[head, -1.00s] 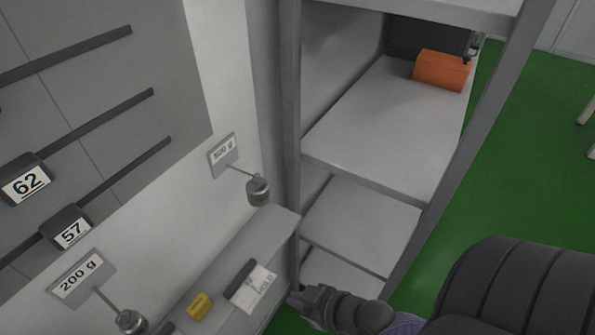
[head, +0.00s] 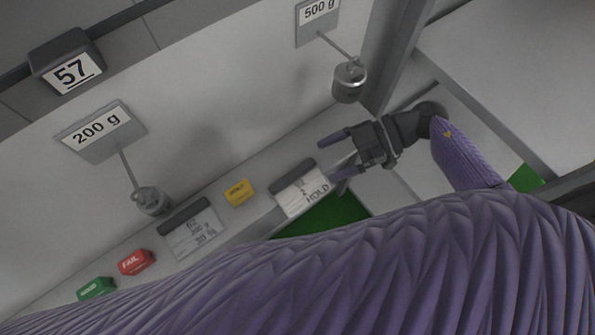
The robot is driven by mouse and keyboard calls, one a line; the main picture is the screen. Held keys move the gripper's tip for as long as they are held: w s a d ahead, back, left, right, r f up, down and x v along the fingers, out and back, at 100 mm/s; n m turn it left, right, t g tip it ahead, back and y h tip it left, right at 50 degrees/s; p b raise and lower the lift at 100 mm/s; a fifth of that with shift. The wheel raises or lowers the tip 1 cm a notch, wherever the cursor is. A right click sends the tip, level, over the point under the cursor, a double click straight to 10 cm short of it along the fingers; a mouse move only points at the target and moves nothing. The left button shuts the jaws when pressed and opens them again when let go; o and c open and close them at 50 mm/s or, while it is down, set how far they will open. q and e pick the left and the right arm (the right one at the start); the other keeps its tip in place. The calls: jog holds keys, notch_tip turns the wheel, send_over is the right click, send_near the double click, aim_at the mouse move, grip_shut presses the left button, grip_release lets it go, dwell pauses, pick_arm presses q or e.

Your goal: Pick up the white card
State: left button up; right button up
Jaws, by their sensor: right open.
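A white card (head: 303,195) reading HOLD, with a dark strip along its top edge, lies on the narrow grey ledge at the middle. A second, greyer card (head: 194,236) with a dark strip and "200 g" writing lies further left on the ledge. My right gripper (head: 338,160) comes in from the right with its fingers apart and empty. Its fingertips are just right of the HOLD card, and the lower one appears close to the card's right edge; I cannot tell whether it touches. My left gripper is not in view.
A yellow block (head: 239,192), a red FAIL block (head: 135,262) and a green block (head: 97,289) sit along the ledge. Above hang a 200 g weight (head: 153,201) and a 500 g weight (head: 349,82). A grey shelf rack (head: 500,80) stands at right. My purple arm covers the bottom.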

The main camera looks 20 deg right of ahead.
aim_at(298, 171)
jog(key=b+x, duration=0.1)
jog(key=x, duration=0.5)
jog(key=shift+w+a, duration=0.1)
jog(key=shift+a, duration=0.15)
grip_shut()
